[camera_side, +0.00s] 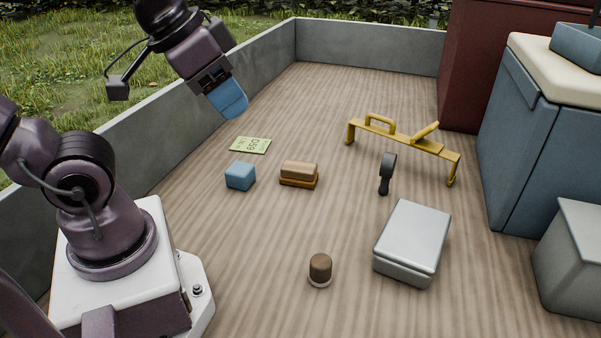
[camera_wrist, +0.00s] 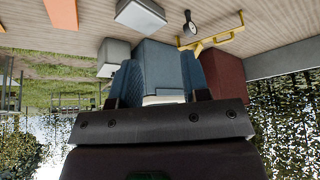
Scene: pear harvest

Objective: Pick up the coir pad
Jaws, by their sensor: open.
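Two brown things lie on the wooden deck in the side view, and I cannot tell for sure which is the coir pad. One is a low tan-brown block with an orange-brown base (camera_side: 299,174), near the middle. The other is a short dark brown cylinder with a pale bottom rim (camera_side: 320,268), nearer the front. My gripper (camera_side: 228,100), with blue fingers, is raised at the upper left, well above and apart from both. Its fingers are open and empty in the wrist view (camera_wrist: 157,82), which looks across toward the far boxes. Neither brown thing is clear there.
A blue cube (camera_side: 240,176) and a green printed card (camera_side: 250,145) lie left of the block. A dark-handled tool (camera_side: 387,173), a yellow frame (camera_side: 403,138) and a grey lidded box (camera_side: 412,243) are to the right. Blue (camera_side: 525,150) and red (camera_side: 470,70) cabinets stand at far right.

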